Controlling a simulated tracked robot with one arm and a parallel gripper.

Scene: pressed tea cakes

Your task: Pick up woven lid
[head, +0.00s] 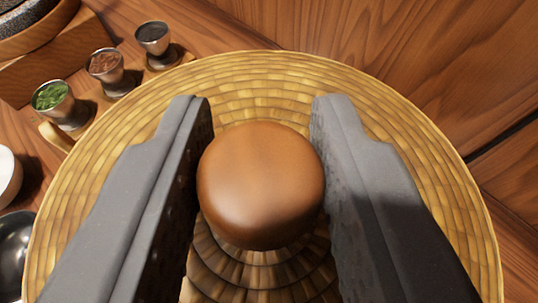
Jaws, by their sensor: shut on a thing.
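The woven lid (265,84) is a wide, round, tan basketwork disc that fills most of the head view. A smooth, round brown knob (261,183) stands at its middle. My gripper (261,115) has its two grey fingers on either side of the knob, shut on it. The fingers cover parts of the lid to the left and right. The frame does not show what lies under the lid or whether it is raised.
Small metal cups stand at the upper left: one with green leaves (50,95), one with reddish bits (104,63), one dark (152,33). A stone bowl (25,15) sits in the corner. A dark bowl (14,250) is at the left edge. Bare wood (440,60) lies at the upper right.

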